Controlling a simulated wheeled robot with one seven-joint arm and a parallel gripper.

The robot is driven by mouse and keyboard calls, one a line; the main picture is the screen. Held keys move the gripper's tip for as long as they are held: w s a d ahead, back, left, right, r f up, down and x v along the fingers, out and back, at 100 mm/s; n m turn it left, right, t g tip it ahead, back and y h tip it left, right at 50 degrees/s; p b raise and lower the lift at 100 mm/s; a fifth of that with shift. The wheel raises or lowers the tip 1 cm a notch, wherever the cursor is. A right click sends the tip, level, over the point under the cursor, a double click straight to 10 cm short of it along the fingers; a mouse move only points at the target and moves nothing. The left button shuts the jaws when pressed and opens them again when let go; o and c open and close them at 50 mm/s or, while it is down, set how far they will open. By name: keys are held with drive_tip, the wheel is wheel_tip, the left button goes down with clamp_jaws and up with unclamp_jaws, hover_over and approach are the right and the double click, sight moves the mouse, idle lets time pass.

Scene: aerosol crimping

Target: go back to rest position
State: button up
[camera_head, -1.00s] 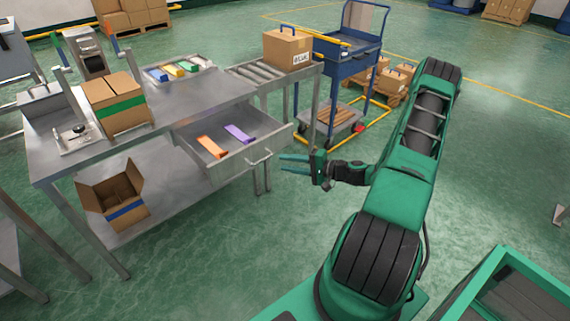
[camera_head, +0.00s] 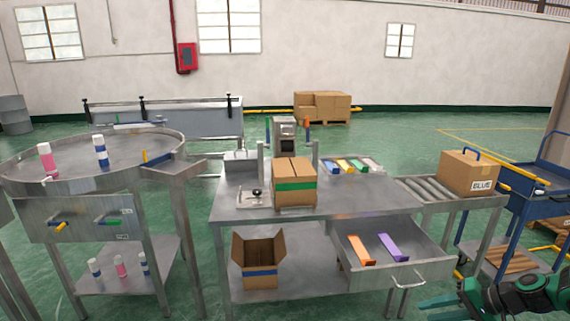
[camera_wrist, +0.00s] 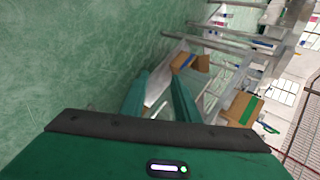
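My gripper (camera_head: 446,305) is at the lower right of the head view, in front of the open drawer's right side and apart from it. Its two green fingers point left. In the wrist view my gripper (camera_wrist: 160,95) shows its fingers spread apart with nothing between them. Most of my arm is outside the head view.
A steel table (camera_head: 345,195) bears a green-banded carton (camera_head: 294,184). Its open drawer (camera_head: 420,268) holds an orange piece (camera_head: 361,250) and a purple piece (camera_head: 390,247). A "BLUE" carton (camera_head: 468,173) sits on the roller conveyor (camera_head: 428,192). A round table (camera_head: 70,160) stands left.

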drive_tip(key=s+r+g+h, duration=0.3)
drive_tip(key=s+r, duration=0.8)
drive_tip(key=s, duration=0.2)
drive_tip(key=s+a+r+g+h, duration=0.1)
drive_tip(key=s+r+h, duration=0.3)
drive_tip(key=s+r, duration=0.7)
drive_tip(key=s+g, duration=0.1)
drive_tip(key=s, duration=0.2)
drive_tip(key=shift+g+h, duration=0.3)
drive_tip(key=shift+g, duration=0.1)
drive_tip(key=shift+w, duration=0.1)
drive_tip(key=shift+w+f, duration=0.25)
drive_tip(key=shift+w, duration=0.35)
